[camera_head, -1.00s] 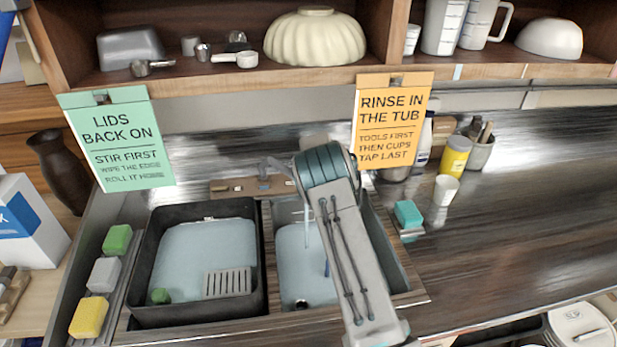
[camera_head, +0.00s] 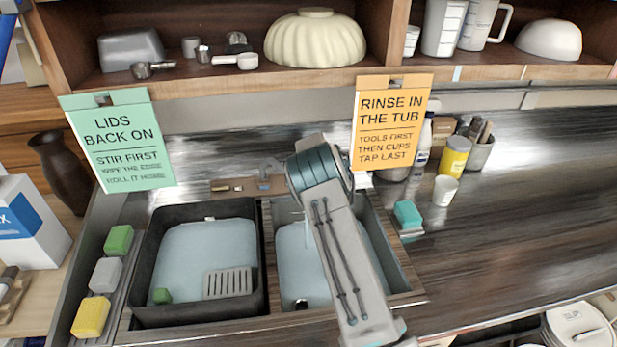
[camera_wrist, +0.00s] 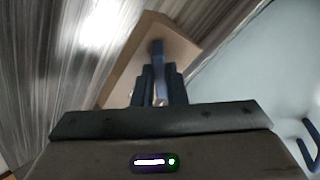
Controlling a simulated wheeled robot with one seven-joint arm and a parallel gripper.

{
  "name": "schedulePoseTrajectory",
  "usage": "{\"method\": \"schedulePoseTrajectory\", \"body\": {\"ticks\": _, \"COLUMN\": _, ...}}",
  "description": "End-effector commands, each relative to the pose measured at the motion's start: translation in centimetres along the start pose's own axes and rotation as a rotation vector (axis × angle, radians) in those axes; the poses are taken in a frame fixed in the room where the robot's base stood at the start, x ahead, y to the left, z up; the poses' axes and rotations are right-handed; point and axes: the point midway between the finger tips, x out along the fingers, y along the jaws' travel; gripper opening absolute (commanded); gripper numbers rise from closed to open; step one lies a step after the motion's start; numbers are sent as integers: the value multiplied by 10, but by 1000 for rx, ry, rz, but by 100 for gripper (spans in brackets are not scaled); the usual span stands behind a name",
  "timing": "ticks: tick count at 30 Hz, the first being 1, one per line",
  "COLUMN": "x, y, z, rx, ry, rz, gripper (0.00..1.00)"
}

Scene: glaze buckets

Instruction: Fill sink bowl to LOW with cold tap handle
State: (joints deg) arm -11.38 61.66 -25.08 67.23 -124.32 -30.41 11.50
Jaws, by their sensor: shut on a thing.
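The sink bowl (camera_head: 290,240) is the right-hand basin, with a pale blue interior and a dark drain near its front. I cannot tell how much water it holds, and no LOW mark can be made out. The tap (camera_head: 264,172) stands on a wooden ledge behind the basins. In the wrist view, my gripper (camera_wrist: 158,88) is shut on a dark blue upright piece (camera_wrist: 157,52), apparently the cold tap handle, at the wooden ledge (camera_wrist: 178,45). In the head view my own arm hides the gripper and the handle.
A black tub (camera_head: 257,285) with a grey slotted grate (camera_head: 227,283) and a green piece (camera_head: 162,296) is left of the bowl. Sponges (camera_head: 105,275) line the far left. A teal sponge (camera_head: 407,214) sits right of the bowl. The right counter front is clear.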

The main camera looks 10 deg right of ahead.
Motion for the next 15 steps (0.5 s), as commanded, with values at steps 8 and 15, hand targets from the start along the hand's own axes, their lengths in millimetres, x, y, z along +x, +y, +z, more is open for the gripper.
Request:
{"method": "schedulePoseTrajectory", "body": {"ticks": 8, "x": 0, "y": 0, "z": -1, "rx": 251, "ry": 0, "rz": 33, "gripper": 0}}
{"method": "schedulePoseTrajectory", "body": {"ticks": 15, "x": 0, "y": -2, "z": 0, "rx": 448, "ry": -1, "rz": 59, "gripper": 0}}
